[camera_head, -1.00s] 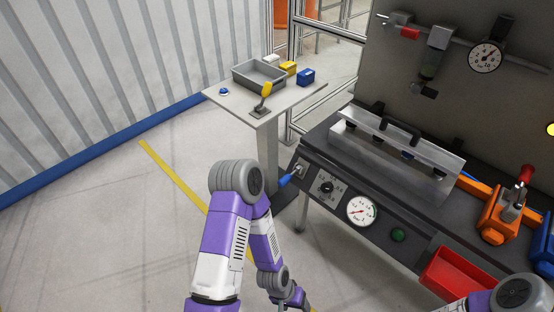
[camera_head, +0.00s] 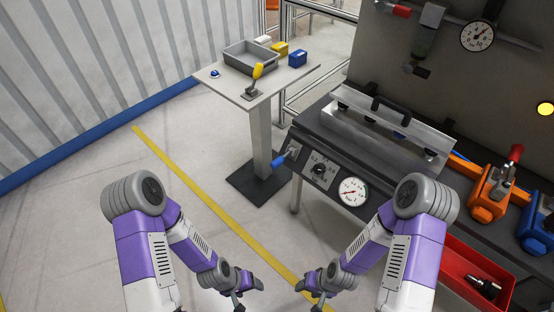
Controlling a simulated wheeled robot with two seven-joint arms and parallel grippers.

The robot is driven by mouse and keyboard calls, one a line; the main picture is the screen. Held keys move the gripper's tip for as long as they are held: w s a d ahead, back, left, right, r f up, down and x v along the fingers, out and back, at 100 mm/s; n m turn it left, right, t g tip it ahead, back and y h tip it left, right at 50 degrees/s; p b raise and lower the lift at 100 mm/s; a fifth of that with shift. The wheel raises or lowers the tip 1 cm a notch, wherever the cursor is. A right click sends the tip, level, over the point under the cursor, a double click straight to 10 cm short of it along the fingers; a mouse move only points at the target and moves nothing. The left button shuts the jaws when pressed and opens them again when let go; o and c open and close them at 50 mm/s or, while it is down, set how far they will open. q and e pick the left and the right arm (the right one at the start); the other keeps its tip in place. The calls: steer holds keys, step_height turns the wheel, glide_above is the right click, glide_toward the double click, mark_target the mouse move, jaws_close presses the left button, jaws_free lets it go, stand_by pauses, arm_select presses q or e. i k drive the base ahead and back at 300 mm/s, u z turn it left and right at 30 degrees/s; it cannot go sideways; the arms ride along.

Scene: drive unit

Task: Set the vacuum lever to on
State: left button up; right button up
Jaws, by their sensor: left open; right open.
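A lever with a blue handle (camera_head: 281,160) is on the left end of the bench's sloped front panel, beside a dial and a pressure gauge (camera_head: 353,191). Its handle points down and to the left. A second lever, with a yellow handle (camera_head: 257,72), stands upright, slightly tilted, on the small side table. No readable label shows which one is the vacuum lever. My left gripper (camera_head: 249,292) is open and empty, low over the floor at the bottom centre. My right gripper (camera_head: 309,294) is open and empty just right of it. Both are apart from the levers.
The side table (camera_head: 217,76) holds a grey bin (camera_head: 250,58) and small yellow and blue boxes. A metal cover with a black handle (camera_head: 390,112) lies on the bench. The floor at left is clear.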

mark_target(276, 163)
steer(key=u, duration=0.05)
steer(key=k, duration=0.55)
steer(key=z, duration=0.65)
steer(key=i, duration=1.2)
steer(key=u, duration=0.45)
